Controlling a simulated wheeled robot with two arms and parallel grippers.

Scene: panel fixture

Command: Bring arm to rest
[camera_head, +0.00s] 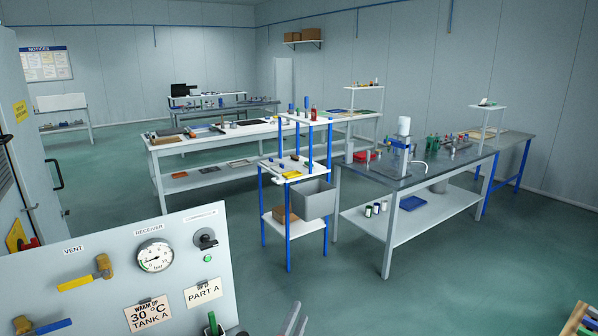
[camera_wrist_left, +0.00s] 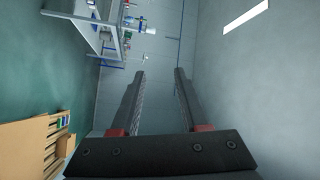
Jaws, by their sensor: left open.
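My left gripper (camera_head: 297,314) shows at the bottom edge of the head view, just right of the panel, with only its grey finger ends visible. In the left wrist view its two fingers (camera_wrist_left: 160,74) stand apart with nothing between them. The grey panel (camera_head: 110,262) fills the lower left of the head view, apart from the fingers in the picture. It carries a yellow-handled vent valve (camera_head: 87,275), a round receiver gauge (camera_head: 155,256), a black rotary knob (camera_head: 206,239) and a blue-handled valve (camera_head: 45,326). My right gripper is not in view.
A wooden rack (camera_head: 577,318) is at the bottom right; a similar one shows in the left wrist view (camera_wrist_left: 30,150). A blue-legged cart (camera_head: 290,225) and a steel workbench (camera_head: 405,178) stand farther back. Green floor (camera_head: 420,290) lies open between them and me.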

